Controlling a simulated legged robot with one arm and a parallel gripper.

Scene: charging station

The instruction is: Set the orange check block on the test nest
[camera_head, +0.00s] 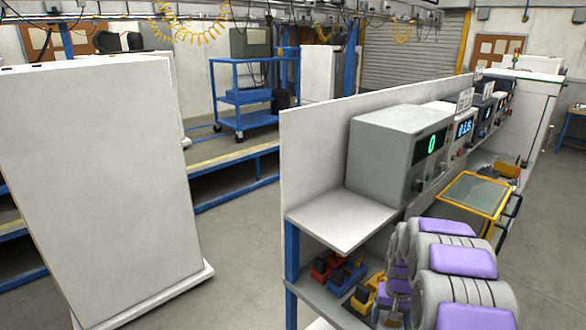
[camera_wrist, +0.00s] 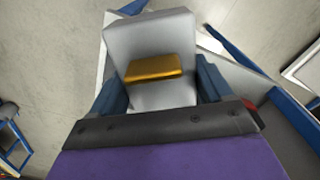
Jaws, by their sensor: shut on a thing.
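In the wrist view my gripper (camera_wrist: 161,82) shows two blue fingers, one on each side of a grey body with an orange-gold bar across it. I take this bar as the orange check block (camera_wrist: 153,68); it lies between the fingers, and I cannot tell whether the grey body is part of it. The gripper is shut on it. In the head view my grey and purple arm fills the lower right, and I cannot make out the fingers or the block there. I cannot identify the test nest for sure in either view.
A bench (camera_head: 340,222) carries a grey instrument (camera_head: 380,160) with a green "0" display and more instruments behind it. A yellow-framed panel (camera_head: 477,193) is just beyond my arm. Coloured parts (camera_head: 345,277) lie on the lower shelf. A white cabinet (camera_head: 100,180) stands left; floor between is clear.

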